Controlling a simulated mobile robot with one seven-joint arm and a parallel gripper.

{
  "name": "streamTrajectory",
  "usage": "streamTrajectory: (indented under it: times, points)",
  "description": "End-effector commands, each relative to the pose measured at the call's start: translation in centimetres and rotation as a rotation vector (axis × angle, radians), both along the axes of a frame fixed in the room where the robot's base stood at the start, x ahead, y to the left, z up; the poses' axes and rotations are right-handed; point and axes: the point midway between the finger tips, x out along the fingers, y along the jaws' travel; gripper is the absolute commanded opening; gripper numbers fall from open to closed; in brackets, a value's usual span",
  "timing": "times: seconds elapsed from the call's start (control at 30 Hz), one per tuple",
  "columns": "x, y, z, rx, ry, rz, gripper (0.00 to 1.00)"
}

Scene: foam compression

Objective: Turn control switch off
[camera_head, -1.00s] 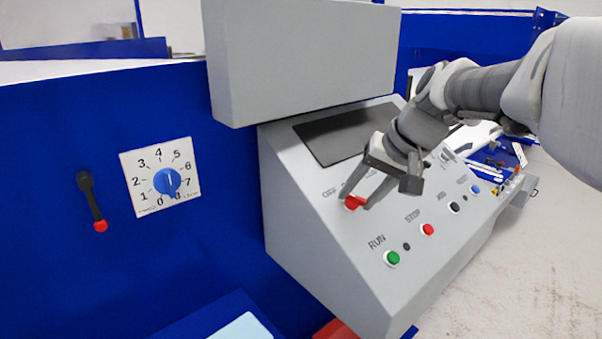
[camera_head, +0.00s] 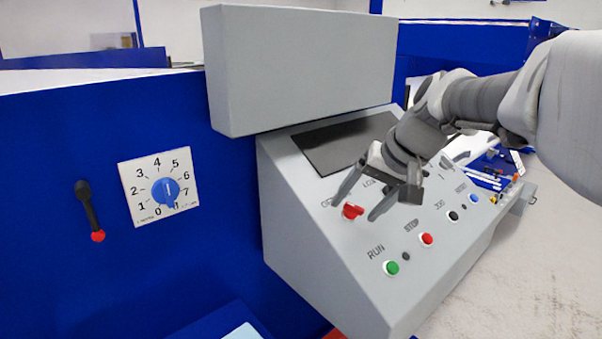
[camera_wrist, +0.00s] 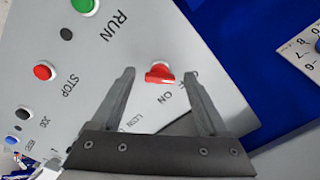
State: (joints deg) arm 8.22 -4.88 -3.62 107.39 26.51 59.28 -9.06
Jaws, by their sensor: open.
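The control switch is a red rotary knob (camera_head: 352,211) on the sloped face of the grey control panel (camera_head: 330,245). In the wrist view the red switch (camera_wrist: 159,73) sits between the fingertips and a little beyond them, with the labels "ON" and partly hidden "OFF" beside it. My gripper (camera_head: 354,207) is open, its two fingers spread on either side of the switch and apart from it. The fingers also show in the wrist view (camera_wrist: 160,78). In the head view the gripper hides some panel labels.
A green RUN button (camera_head: 391,268), a red STOP button (camera_head: 428,239), a black JOG button (camera_head: 453,216) and a blue button (camera_head: 473,198) line the panel's lower edge. A dial (camera_head: 165,190) and a red-tipped lever (camera_head: 90,211) are on the blue wall at left.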

Motion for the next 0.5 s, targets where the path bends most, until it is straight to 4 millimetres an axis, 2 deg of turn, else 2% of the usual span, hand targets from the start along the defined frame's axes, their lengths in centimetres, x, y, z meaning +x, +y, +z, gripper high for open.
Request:
streamTrajectory:
  times: [0.17, 0.5]
  points:
    - [-0.8, -0.7, 2.0, -0.001, -0.005, -0.002, 0.78]
    - [-4.1, -3.2, 9.2, -0.002, -0.005, -0.003, 0.78]
